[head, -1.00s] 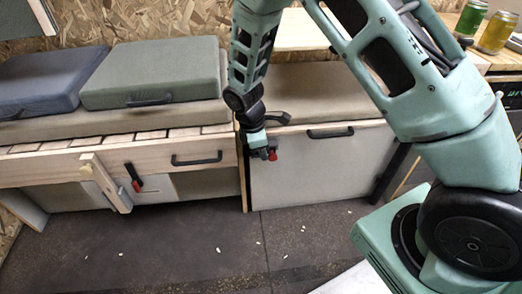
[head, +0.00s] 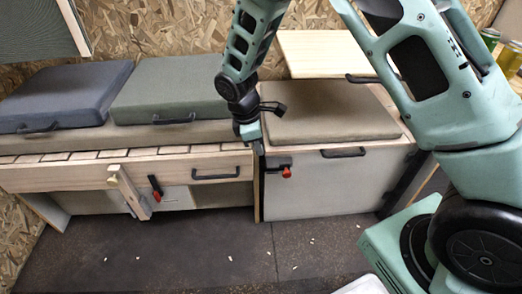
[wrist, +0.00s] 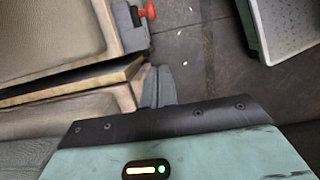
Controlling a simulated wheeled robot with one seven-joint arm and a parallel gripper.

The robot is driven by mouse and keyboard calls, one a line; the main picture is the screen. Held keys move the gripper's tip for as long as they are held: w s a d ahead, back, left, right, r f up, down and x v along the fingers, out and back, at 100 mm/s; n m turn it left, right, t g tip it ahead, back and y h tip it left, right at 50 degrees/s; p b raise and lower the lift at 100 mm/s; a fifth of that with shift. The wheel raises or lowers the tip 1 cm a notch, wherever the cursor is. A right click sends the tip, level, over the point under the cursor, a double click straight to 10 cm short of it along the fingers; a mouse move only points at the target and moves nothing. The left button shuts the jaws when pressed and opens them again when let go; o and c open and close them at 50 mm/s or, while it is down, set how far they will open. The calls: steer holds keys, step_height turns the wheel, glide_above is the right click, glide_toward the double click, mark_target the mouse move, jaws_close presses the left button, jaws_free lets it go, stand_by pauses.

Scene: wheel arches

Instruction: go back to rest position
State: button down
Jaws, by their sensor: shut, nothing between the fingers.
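My gripper (head: 257,145) hangs at the end of my arm in the head view, pointing down in front of the bench, a little left of and above a red latch handle (head: 286,172). It is shut and holds nothing. In the wrist view the grey fingers (wrist: 158,86) are together at the centre, close to the wooden edge of the bench (wrist: 70,80). The red latch handle also shows in the wrist view (wrist: 149,11), beyond the fingers and apart from them.
A blue cushion (head: 65,95) and a green cushion (head: 165,90) lie on the left bench. A tan cushion (head: 325,110) tops the right cabinet (head: 335,185). A wooden shelf (head: 320,55) stands behind. Cans (head: 509,60) are at far right. The dark floor (head: 190,250) in front has small white bits.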

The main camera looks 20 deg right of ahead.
stand_by(0.5)
steer(key=s+a+r+m+y, duration=0.2)
steer(key=s+a+r+m, duration=0.1)
steer(key=s+a+r, duration=0.55)
steer(key=s+r+m, duration=0.1)
steer(key=s+r, duration=0.2)
steer(key=s, duration=0.3)
steer(key=s+d+r+m+y, duration=0.1)
steer(key=s+r+m, duration=0.15)
steer(key=s, duration=0.45)
steer(key=s+r, duration=0.4)
steer(key=s, duration=0.2)
step_height(320, 180, up, 29)
steer(key=p, duration=3)
steer(key=shift+r+t+p, duration=0.2)
steer(key=shift+t+p, duration=0.2)
